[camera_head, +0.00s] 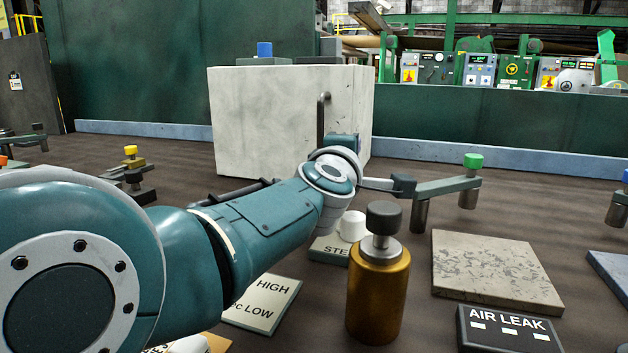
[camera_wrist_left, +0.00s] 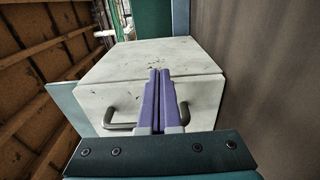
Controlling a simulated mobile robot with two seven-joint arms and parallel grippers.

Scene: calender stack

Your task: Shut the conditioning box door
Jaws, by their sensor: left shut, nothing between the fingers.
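The conditioning box (camera_head: 265,115) is a pale, speckled block at the back centre of the dark tabletop. Its door carries a dark bar handle (camera_head: 323,115), upright near the right edge in the head view. In the left wrist view the pale door (camera_wrist_left: 205,97) fills the middle, with the handle (camera_wrist_left: 123,117) crossing behind my fingers. The door looks nearly flush with the box; I cannot tell whether a gap remains. My left gripper (camera_wrist_left: 160,72) is shut and empty, its purple fingers in front of the door; contact is unclear. My wrist hides the fingers in the head view. My right gripper is out of view.
A brass cylinder with a black knob (camera_head: 378,295) stands near front centre. A speckled slab (camera_head: 492,270) and an AIR LEAK block (camera_head: 508,330) lie to its right. A green-tipped lever (camera_head: 445,185) stands right of the box. A HIGH/LOW plate (camera_head: 262,303) lies below my arm.

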